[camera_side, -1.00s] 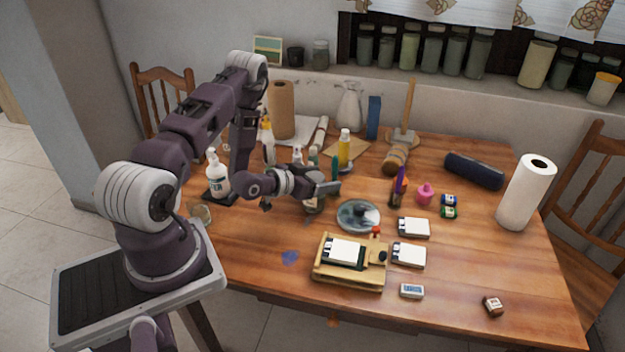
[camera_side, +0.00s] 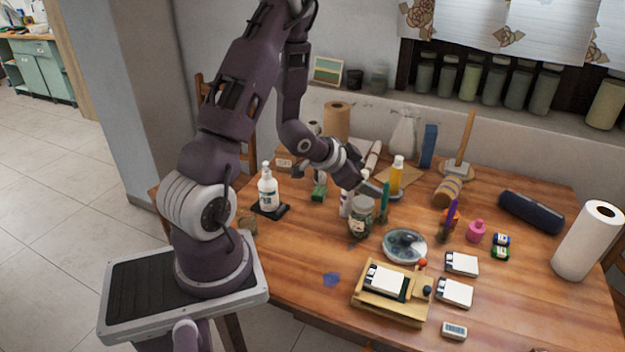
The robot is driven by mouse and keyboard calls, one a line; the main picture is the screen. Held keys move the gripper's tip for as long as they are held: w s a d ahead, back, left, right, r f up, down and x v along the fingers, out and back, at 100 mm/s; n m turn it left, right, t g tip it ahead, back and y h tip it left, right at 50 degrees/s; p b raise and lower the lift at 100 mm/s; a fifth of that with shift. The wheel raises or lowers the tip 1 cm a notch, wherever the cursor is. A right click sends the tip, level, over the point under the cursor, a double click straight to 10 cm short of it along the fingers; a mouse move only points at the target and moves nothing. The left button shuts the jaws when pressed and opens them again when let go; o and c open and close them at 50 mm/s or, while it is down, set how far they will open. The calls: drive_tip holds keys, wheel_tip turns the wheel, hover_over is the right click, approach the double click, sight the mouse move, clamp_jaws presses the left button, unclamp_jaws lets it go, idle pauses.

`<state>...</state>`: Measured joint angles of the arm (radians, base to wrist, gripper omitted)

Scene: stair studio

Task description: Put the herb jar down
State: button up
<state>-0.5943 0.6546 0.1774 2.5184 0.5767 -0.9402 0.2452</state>
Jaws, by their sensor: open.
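The herb jar (camera_side: 361,218) is a glass jar with dark green contents and a pale lid. It stands upright on the wooden table (camera_side: 300,238), left of the round glass dish (camera_side: 404,246). My gripper (camera_side: 376,192) is open, just above and slightly right of the jar's lid in the picture. It looks clear of the jar, though the gap is too small to judge exactly. The fingers are small and partly merge with the bottles behind them.
A wooden tray (camera_side: 390,307) with a white-topped box lies in front. The table's front left is mostly clear.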

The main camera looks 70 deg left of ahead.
drive_tip(key=s+d+r+g, duration=0.15)
drive_tip(key=d+r, duration=0.35)
drive_tip(key=r, duration=0.6)
drive_tip(key=s+d+r+g, duration=0.1)
drive_tip(key=s+d+r, duration=0.2)
drive_tip(key=s+d, duration=0.3)
drive_tip(key=s+d+r+n+h, duration=0.1)
drive_tip(key=s+d+r, duration=0.3)
drive_tip(key=s+d, duration=0.2)
drive_tip(key=shift+s+r+n+g, duration=0.15)
drive_tip(key=shift+s+n+g, duration=0.2)
drive_tip(key=shift+s, duration=0.5)
drive_tip(key=shift+g+h, duration=0.4)
drive_tip(key=shift+h, duration=0.2)
drive_tip(key=s+d, duration=0.1)
drive_tip(key=s, duration=0.1)
drive_tip(key=s+d, duration=0.1)
drive_tip(key=s, duration=0.1)
drive_tip(key=s+d, duration=0.1)
drive_tip(key=s, duration=0.1)
drive_tip(key=shift+s+d+r, duration=0.3)
drive_tip(key=shift+s, duration=0.1)
drive_tip(key=shift+c, duration=0.3)
